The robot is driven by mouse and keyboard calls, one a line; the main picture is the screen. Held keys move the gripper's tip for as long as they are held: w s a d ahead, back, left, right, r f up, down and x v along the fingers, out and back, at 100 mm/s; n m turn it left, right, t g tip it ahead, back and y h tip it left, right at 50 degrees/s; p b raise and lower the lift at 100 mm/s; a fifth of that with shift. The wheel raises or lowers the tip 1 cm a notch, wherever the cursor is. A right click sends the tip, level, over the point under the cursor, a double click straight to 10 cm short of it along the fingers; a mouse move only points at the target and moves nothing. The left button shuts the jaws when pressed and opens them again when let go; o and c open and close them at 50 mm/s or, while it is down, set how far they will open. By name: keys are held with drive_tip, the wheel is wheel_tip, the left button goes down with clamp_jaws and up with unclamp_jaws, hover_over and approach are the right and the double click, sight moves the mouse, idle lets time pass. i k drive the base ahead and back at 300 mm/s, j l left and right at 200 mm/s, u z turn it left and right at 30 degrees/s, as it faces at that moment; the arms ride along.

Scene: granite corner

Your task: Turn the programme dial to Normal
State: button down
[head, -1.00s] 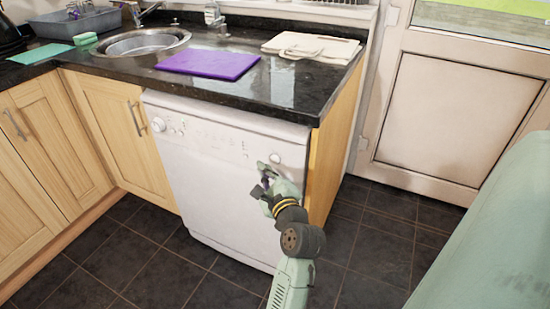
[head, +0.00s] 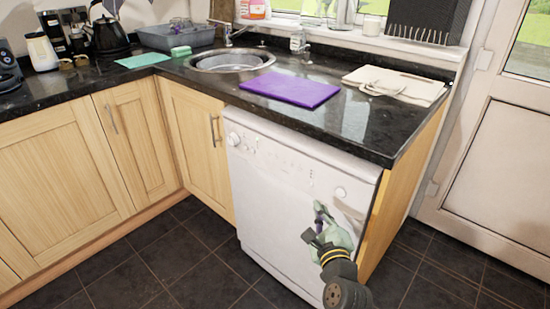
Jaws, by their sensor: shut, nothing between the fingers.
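The white dishwasher (head: 268,205) stands under the granite worktop. Its programme dial (head: 234,139) is a round white knob at the left end of the control panel. A smaller round button (head: 340,192) is at the panel's right end. The dial's markings, including Normal, are too small to read. My gripper (head: 314,222) is in front of the right part of the dishwasher door, below the panel and well to the right of the dial. It is shut and empty, and it hides part of the door.
A purple board (head: 290,90), a sink (head: 233,62) and a folded cloth (head: 397,83) are on top. A cupboard with a bar handle (head: 214,130) is left of the dishwasher. The tiled floor (head: 190,262) in front is clear.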

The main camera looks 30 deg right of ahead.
sight(233, 139)
drive_tip(key=i+l, duration=0.15)
drive_tip(key=i, duration=0.25)
drive_tip(key=i+l+u, duration=0.1)
drive_tip(key=i, duration=0.3)
drive_tip(key=l, duration=0.1)
